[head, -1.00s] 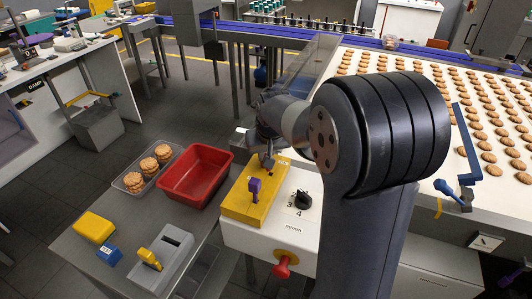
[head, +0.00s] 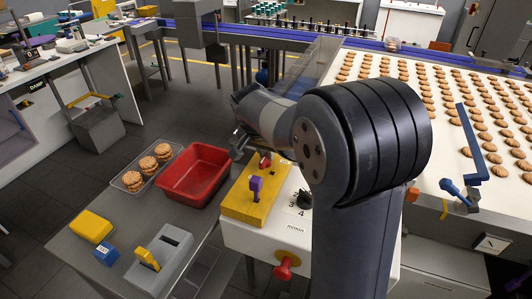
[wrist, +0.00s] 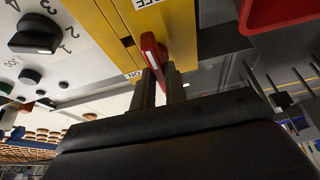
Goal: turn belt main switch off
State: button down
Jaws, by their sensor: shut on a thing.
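The yellow switch box (head: 238,205) stands at the middle of the head view, with an upright purple lever (head: 255,188) near its front. At its far end is a red lever (head: 266,160), which also shows in the wrist view (wrist: 152,48) standing in a slot of the yellow face. An ON label (wrist: 133,74) sits beside the slot. My gripper (wrist: 160,84) is shut on the red lever, with one dark finger on either side of its lower end.
A black rotary knob (head: 305,200) with numbers is on the white panel, right of the yellow box. A red knob (head: 284,268) sticks out at the panel's front. A red bin (head: 196,176) and a clear tray of biscuits (head: 127,181) stand left of the box.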

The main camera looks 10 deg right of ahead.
dwell(0.4)
jog(key=c, duration=1.4)
grip_release()
jog(key=shift+c, duration=0.2)
jog(key=shift+r, duration=0.1)
jog(key=v, duration=1)
jog(key=shift+r+b, duration=0.3)
jog(key=x, duration=1)
jog(key=shift+f+p, duration=0.3)
jog(key=shift+f, duration=0.05)
